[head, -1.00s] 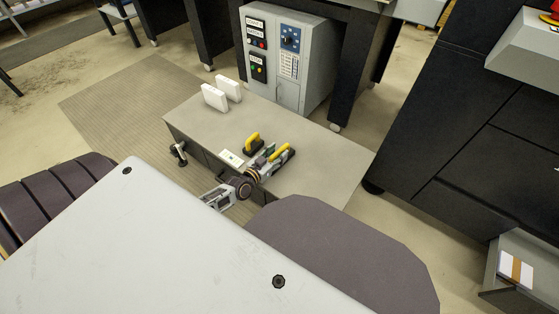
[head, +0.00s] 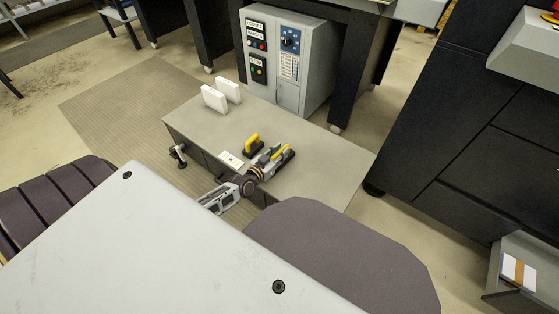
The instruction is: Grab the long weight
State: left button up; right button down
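The long weight (head: 281,153), with a yellow handle on a dark base, lies near the front edge of the grey table (head: 320,170). My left gripper (head: 265,164) is over its near left end and hides part of it. The gripper is small and foreshortened here, so I cannot tell whether its fingers are open or shut, or whether they touch the weight. A shorter weight (head: 252,146) with a yellow handle stands just behind and to the left. My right gripper is not in view.
A small white card (head: 231,160) lies left of the gripper. Two white blocks (head: 215,98) stand at the table's back left. A grey control cabinet (head: 290,60) stands behind the table. The table's right part is clear. A dark machine (head: 470,150) stands to the right.

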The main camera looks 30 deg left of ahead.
pick_arm(q)
grip_shut()
jog(key=shift+w+a+r, duration=0.1)
jog(key=shift+w+r, duration=0.05)
jog(key=shift+r, duration=0.15)
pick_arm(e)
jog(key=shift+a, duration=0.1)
